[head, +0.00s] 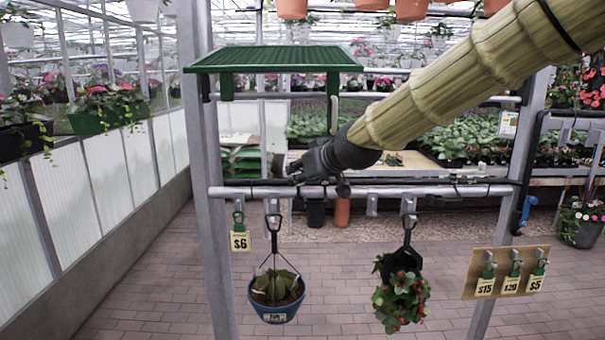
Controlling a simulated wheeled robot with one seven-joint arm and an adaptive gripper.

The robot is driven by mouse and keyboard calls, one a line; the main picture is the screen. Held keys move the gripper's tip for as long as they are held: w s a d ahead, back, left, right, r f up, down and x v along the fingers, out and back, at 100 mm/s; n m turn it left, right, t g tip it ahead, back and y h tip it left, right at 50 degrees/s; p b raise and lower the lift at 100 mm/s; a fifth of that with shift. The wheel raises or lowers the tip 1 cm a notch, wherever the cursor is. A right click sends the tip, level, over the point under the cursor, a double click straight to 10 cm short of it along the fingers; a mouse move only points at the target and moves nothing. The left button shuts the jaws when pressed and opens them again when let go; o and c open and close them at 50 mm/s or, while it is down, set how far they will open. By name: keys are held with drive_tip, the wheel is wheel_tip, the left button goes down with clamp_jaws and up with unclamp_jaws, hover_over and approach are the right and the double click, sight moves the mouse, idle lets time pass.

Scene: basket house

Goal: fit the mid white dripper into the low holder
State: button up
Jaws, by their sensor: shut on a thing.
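My gripper (297,172) is dark, reaches in from the upper right and points left, just above the silver rail. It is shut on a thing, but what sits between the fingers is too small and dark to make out. A pale, upright, narrow piece (334,115) shows below the green slatted shelf (275,58) and above my wrist; I cannot tell whether it is a white dripper. Small metal holders (372,206) hang along the silver rail (440,191). I cannot tell which one is the low holder.
A blue pot (275,311) and a red-flowered plant (402,303) hang from the rail on dark hooks. A $6 tag (240,241) hangs at left. A tan board (478,264) with three price tags is at right. Grey posts (205,220) flank the rail.

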sight(299, 187)
drive_tip(key=shift+f, duration=0.15)
drive_tip(key=shift+f+b, duration=0.9)
drive_tip(key=shift+f, duration=0.45)
drive_tip(key=o, duration=0.8)
drive_tip(key=v, duration=0.7)
drive_tip(key=shift+s, duration=0.25)
drive_tip(key=shift+d, duration=0.15)
